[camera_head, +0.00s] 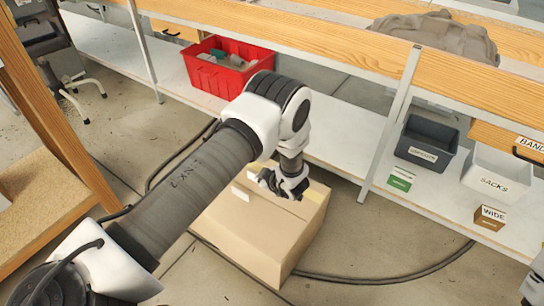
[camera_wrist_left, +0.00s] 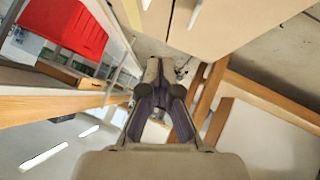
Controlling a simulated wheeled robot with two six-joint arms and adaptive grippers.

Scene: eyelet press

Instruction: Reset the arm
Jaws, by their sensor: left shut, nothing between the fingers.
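My left arm comes in from the left in the head view and reaches over a closed cardboard box (camera_head: 240,236) on the floor. My left gripper (camera_head: 285,188) hangs just above or in front of the box top; whether it touches is unclear. In the left wrist view the gripper (camera_wrist_left: 163,68) has its two fingers together at the tips with nothing between them. The cardboard box (camera_wrist_left: 235,25) also shows at the top of that view. My right gripper is not in view; only a piece of a white and grey link shows at the lower right edge of the head view.
A long shelf unit (camera_head: 340,150) runs behind the box. It holds a red bin (camera_head: 230,78) with items, a grey bin (camera_head: 428,142), a white "SACKS" bin (camera_head: 497,180) and a small "WIDE" box (camera_head: 489,218). A dark cable (camera_head: 390,279) lies on the floor. A wooden frame stands left.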

